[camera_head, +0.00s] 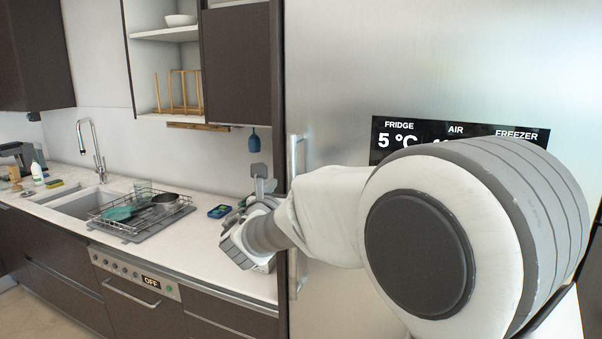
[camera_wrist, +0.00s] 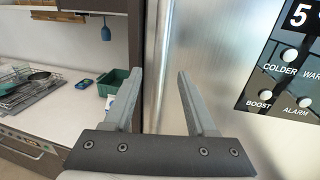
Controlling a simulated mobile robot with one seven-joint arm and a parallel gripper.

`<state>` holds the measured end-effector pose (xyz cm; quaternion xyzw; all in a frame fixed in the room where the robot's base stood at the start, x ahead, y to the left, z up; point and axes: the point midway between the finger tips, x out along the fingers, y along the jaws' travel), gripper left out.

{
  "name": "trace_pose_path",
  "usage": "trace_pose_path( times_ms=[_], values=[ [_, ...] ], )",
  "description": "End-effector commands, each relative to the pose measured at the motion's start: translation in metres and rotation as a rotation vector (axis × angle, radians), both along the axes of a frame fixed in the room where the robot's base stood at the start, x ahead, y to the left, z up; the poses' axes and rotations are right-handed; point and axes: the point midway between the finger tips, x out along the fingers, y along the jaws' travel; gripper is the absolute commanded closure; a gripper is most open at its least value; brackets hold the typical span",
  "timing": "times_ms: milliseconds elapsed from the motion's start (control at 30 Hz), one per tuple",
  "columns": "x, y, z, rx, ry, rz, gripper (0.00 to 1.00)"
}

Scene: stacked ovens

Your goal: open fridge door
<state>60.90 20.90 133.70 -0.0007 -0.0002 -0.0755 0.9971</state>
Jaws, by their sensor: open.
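The fridge door (camera_head: 340,80) is a tall brushed-metal front and looks closed. Its vertical bar handle (camera_head: 293,160) runs along the left edge, partly hidden by my arm. In the wrist view the handle (camera_wrist: 163,45) rises in the gap between my fingers as seen in the picture. My gripper (camera_wrist: 159,72) is open and empty, with one finger to each side of the handle's line. I cannot tell whether the fingers reach around the bar or stop short of it. In the head view my arm hides much of the gripper.
A black display panel (camera_head: 385,153) is on the fridge front. To the left a white counter (camera_head: 190,245) holds a dish rack (camera_head: 140,215) and a sink (camera_head: 85,203). A green bin (camera_wrist: 116,82) stands close to the fridge. A dark wall cabinet (camera_head: 237,65) hangs above.

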Motion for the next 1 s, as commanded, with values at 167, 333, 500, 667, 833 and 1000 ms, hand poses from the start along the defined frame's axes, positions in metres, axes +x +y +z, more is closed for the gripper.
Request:
trace_pose_path(
  times_ms=[167,333,500,667,833,1000],
  values=[
    [0.038,-0.006,0.001,0.001,0.002,-0.002,0.43],
    [0.063,-0.010,0.001,0.001,0.001,-0.001,0.43],
    [0.074,-0.012,0.000,0.002,0.001,-0.002,0.43],
    [0.077,-0.012,0.000,0.001,0.001,-0.001,0.43],
    [0.076,-0.012,0.000,0.001,0.001,0.000,0.45],
    [0.076,-0.012,0.000,0.002,0.001,0.000,0.75]
  ],
)
